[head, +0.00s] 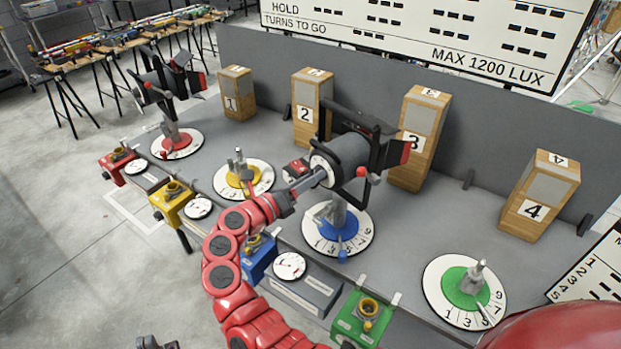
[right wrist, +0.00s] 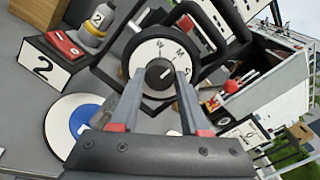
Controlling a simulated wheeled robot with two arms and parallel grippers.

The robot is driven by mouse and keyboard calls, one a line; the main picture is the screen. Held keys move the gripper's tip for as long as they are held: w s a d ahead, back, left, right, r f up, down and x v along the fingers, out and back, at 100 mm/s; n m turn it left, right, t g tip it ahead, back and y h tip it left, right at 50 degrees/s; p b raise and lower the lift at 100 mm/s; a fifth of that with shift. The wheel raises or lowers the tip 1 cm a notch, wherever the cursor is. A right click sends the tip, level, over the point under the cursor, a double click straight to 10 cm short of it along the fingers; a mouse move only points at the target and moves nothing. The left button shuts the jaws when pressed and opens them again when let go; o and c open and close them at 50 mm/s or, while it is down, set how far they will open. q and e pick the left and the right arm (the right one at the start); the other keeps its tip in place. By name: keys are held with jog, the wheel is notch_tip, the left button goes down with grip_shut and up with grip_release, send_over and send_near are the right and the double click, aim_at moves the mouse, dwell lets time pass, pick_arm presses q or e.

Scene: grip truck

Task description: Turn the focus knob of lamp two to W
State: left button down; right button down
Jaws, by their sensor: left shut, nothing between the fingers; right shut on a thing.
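A black-and-grey lamp (head: 350,155) with side flaps stands on a blue-centred turntable (head: 366,229). Its white round dial (head: 325,163) faces my right arm; the dial fills the middle of the right wrist view (right wrist: 150,52), showing a few letters, partly hidden. My right gripper (head: 300,186) is shut on the dark knob (right wrist: 160,72) at the dial's centre, one finger on each side. I cannot read clearly which letter the knob's pale mark points to. A tag with a 2 (right wrist: 43,67) shows beside the lamp. My left gripper (head: 157,342) is shut and empty at the bottom edge, mostly cut off.
Another lamp (head: 165,85) stands on a red turntable at the left. Yellow (head: 245,178) and green (head: 464,288) turntables flank the blue one. Numbered wooden blocks (head: 415,140) line the back wall. Coloured knob boxes (head: 362,317) and gauges edge the front. Open floor lies at left.

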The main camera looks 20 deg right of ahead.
jog(key=shift+n, duration=0.3)
jog(key=n+p, duration=0.1)
jog(key=n, duration=0.7)
jog(key=shift+g+p, duration=0.3)
jog(key=shift+p, duration=0.05)
dwell(0.4)
jog(key=shift+c, duration=2)
grip_release()
